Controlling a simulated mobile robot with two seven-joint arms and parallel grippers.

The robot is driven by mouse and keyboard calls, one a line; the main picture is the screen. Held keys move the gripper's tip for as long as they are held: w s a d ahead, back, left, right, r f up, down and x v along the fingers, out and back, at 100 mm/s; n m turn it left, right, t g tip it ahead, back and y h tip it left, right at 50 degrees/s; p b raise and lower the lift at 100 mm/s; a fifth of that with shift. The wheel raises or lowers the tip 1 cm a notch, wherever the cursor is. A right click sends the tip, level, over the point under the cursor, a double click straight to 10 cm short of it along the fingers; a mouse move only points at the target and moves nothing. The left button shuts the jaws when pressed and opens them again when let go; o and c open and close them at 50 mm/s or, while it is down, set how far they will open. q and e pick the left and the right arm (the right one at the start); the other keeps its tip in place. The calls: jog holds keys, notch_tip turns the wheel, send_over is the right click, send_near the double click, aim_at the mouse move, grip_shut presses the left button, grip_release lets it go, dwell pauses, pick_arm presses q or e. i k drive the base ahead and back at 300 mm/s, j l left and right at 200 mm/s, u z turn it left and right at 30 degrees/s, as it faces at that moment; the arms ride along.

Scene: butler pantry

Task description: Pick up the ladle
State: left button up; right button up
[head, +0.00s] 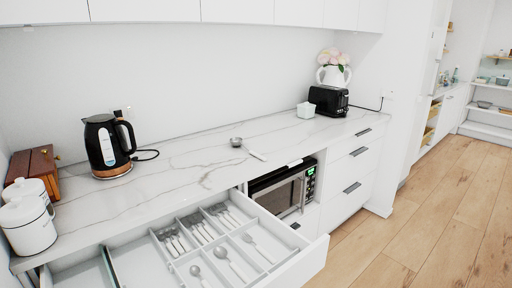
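The ladle (237,142) lies on the white marble counter (190,155), about the middle of its length. Its round metal bowl is at the left, and its handle runs to the right and toward the counter's front edge. Nothing touches it from above. Neither of my grippers shows in the head view.
An open drawer (314,258) with a cutlery divider holding forks and spoons juts out below the counter. A black kettle (106,145), a wooden box (43,163) and white canisters (26,226) stand left. Counter around the ladle is clear.

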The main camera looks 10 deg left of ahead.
aim_at(235, 142)
jog(key=i+l+z, duration=0.1)
jog(key=z, duration=0.3)
jog(key=i+z, duration=0.1)
jog(key=z, duration=0.25)
jog(key=i+l+z, duration=0.1)
jog(key=z, duration=0.3)
jog(key=i+u, duration=0.1)
jog(key=i, duration=0.7)
jog(key=i+l+u, duration=0.15)
jog(key=i, duration=0.6)
jog(key=i+j+u, duration=0.15)
jog(key=i+u, duration=0.6)
jog(key=u, duration=0.15)
jog(key=i+l+u, duration=0.15)
jog(key=i+u, duration=0.3)
jog(key=k, duration=0.1)
